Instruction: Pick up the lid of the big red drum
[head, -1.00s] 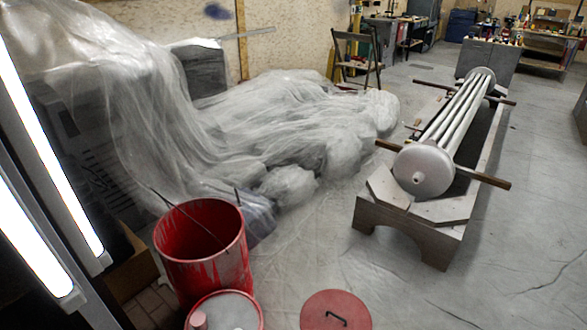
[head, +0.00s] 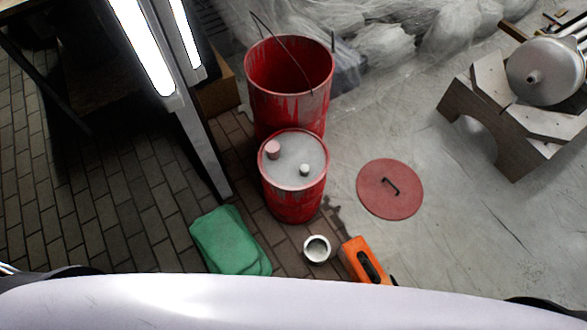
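The big red drum (head: 288,108) stands open, with paint drips down its side and a wire handle over its rim. A round red lid (head: 402,205) with a dark handle (head: 391,186) lies flat on the sheeted floor, to the right of the drums. A smaller red drum (head: 293,203) stands in front of the big one, closed by a grey top with a pink cap and a white cap. Neither of my grippers shows in the head view.
A green folded cloth (head: 228,240), a small white pot (head: 317,249) and an orange tool (head: 362,262) lie on the floor in front. Bright light tubes (head: 146,45) stand at the left. A wooden stand (head: 510,125) is at the right. Floor around the lid is clear.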

